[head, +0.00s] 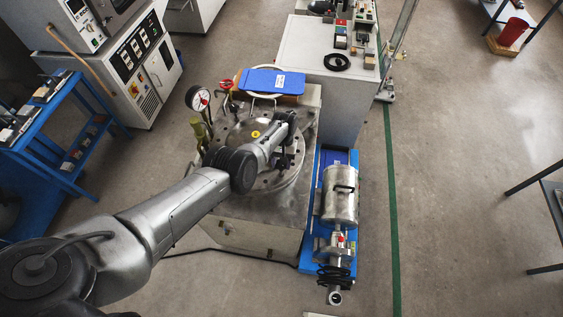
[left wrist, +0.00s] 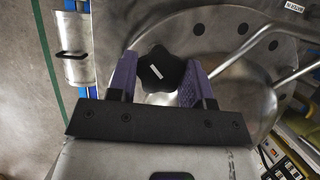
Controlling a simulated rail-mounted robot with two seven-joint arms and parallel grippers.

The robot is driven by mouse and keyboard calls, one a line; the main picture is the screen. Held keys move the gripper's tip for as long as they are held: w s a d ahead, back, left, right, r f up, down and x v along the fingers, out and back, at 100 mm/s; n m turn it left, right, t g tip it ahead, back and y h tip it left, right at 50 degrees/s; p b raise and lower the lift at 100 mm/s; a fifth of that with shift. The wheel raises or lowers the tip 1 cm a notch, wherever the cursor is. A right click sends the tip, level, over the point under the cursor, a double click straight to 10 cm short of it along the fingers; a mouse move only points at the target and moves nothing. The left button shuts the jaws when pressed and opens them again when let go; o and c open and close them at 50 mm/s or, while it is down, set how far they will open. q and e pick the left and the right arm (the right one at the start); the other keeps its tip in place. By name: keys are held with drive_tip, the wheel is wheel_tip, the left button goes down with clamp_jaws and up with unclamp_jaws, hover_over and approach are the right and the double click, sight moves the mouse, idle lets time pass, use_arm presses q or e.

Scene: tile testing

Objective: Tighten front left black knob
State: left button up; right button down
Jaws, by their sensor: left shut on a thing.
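The black knob (left wrist: 160,70) is a lobed star shape with a small white mark on top, standing at the rim of the round metal plate (left wrist: 225,45). My left gripper (left wrist: 161,78) is shut on it, with one purple finger on each side. In the head view my left gripper (head: 286,152) reaches down over the right part of the round metal plate (head: 240,177). There the wrist largely hides the knob. My right gripper is in no view.
A pressure gauge (head: 198,98) on a yellow-green fitting stands at the plate's left. A blue board (head: 272,81) lies behind it. A metal cylinder unit (head: 340,195) on a blue base stands to the right. A bent metal handle (left wrist: 250,52) crosses near the fingers.

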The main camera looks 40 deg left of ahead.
use_arm(q)
drive_tip(key=o, duration=0.9)
drive_tip(key=shift+r, duration=0.1)
drive_tip(key=shift+w+a+r, duration=0.1)
drive_tip(key=shift+w+r, duration=0.05)
drive_tip(key=shift+r, duration=0.15)
drive_tip(key=p+v, duration=0.2)
drive_tip(key=v, duration=1.1)
